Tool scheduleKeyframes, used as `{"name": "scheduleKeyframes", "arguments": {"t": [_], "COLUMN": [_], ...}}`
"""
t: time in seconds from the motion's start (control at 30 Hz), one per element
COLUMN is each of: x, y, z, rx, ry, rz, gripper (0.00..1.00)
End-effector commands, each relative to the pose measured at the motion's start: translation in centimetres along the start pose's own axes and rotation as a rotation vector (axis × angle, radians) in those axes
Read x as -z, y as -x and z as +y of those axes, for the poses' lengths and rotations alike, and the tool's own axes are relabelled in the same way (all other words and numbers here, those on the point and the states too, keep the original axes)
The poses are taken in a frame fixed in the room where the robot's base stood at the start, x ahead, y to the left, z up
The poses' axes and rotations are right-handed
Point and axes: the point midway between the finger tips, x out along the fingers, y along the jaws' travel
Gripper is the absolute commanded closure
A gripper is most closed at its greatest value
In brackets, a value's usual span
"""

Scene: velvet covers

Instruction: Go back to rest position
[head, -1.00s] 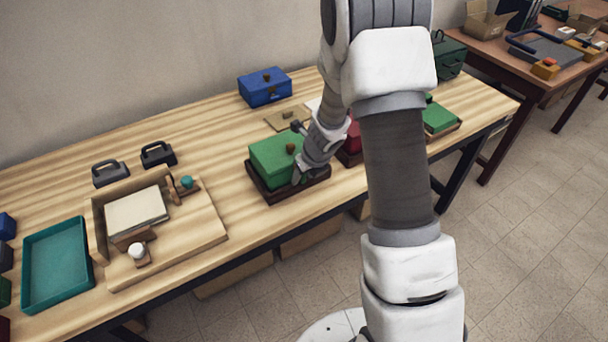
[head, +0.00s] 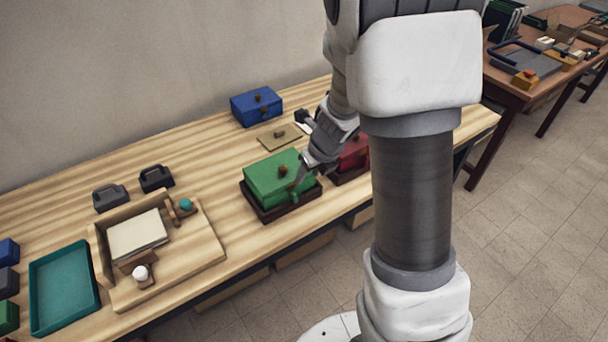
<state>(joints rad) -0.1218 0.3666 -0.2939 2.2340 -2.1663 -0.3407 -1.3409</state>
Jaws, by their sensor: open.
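My gripper (head: 304,178) is open at the right side of a green box (head: 266,182) with a brown knob. Its fingertips are partly hidden by the wrist and the box edge, so I cannot tell whether they touch the box. The green box sits in a dark brown tray (head: 262,213) near the front edge of the wooden table. My arm rises from the lower right and bends down to the gripper, hiding part of the table's right end.
A red box (head: 356,150) stands just right of the gripper. A blue box (head: 257,107) and a tan plate (head: 279,137) lie behind. A wooden fixture (head: 190,255), dark handles (head: 157,179) and a teal tray (head: 66,325) are left. A brown desk (head: 520,98) stands right.

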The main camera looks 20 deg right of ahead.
Motion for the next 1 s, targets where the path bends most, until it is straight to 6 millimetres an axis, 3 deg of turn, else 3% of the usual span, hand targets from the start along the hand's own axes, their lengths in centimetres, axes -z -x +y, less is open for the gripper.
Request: {"name": "scheduleKeyframes", "arguments": {"t": [0.17, 0.77, 0.87, 1.0], "x": [0.0, -0.4, -1.9, -5.0], "y": [1.6, 2.0, 3.3, 7.3], "z": [0.1, -0.1, -0.6, -2.1], "rx": [-0.001, 0.007, 0.037, 0.097], "ry": [0.001, -0.026, -0.136, -0.460], "rz": [0.001, -0.017, -0.084, -0.258], "gripper": [0.53, 0.53, 0.53, 0.53]}}
